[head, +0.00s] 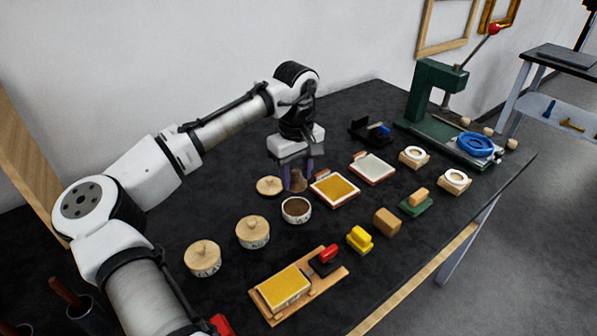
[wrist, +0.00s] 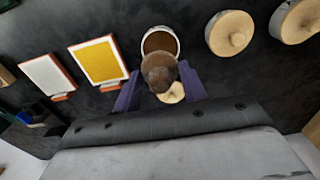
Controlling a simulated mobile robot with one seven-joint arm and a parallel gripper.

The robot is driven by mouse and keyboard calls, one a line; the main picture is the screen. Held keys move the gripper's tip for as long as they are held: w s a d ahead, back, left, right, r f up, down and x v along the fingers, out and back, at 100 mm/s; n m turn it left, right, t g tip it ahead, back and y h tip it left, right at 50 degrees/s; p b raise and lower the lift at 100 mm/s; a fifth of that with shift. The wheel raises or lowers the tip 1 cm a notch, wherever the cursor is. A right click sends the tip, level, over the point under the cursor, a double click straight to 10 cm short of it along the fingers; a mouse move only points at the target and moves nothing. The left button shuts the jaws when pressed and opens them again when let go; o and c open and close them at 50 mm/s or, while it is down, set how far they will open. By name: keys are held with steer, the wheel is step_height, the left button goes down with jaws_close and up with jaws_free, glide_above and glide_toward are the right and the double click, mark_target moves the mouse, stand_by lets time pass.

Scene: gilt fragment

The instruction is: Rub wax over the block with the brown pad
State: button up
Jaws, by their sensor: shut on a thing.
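My gripper (head: 297,176) points down with its purple fingers shut on a brown pad (head: 298,183). In the wrist view, the rounded pad (wrist: 158,72) sits between the two fingers. An open pot of brown wax (head: 296,208) stands just in front of the pad; it also shows in the wrist view (wrist: 160,41), partly covered by the pad. I cannot tell whether the pad touches the pot. The block (head: 285,287), with a gold-yellow top, lies on a wooden board (head: 318,283) at the front, well away from my gripper.
A loose lid (head: 269,186) lies beside the pad. Two lidded pots (head: 252,231) stand at left. A yellow tray (head: 336,190) and a white tray (head: 372,168) lie at right. A red-handled tool (head: 325,260) is on the board. A green press (head: 433,100) stands at the back.

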steer(key=b, duration=0.6)
glide_above(296, 208)
steer(key=shift+w+f, duration=0.15)
steer(key=shift+f, duration=2.75)
steer(key=shift+f+p, duration=0.45)
steer(key=shift+f, duration=0.1)
steer(key=shift+r, duration=0.15)
step_height(296, 208, up, 7)
steer(key=p, duration=0.6)
steer(key=shift+p, duration=0.4)
